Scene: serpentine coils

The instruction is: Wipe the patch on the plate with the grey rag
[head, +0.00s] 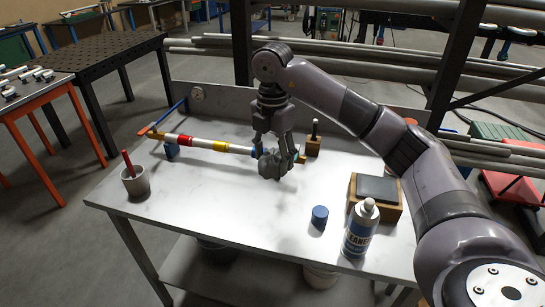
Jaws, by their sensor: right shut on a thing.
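My right gripper (274,152) is shut on the grey rag (273,165), a crumpled bundle between its fingers. The rag is over the middle of the white table; whether it touches the tabletop I cannot tell. A dark grey plate (377,189) lies on a wooden block at the table's right side, right of and nearer than the rag. I cannot make out a patch on it. My left gripper is not in view.
A white spray can (360,228) and a blue cylinder (320,216) stand near the plate. A striped tube (205,143) lies behind the rag on supports. A grey cup (136,182) with a red stick stands at left. The front middle of the white table (225,205) is clear.

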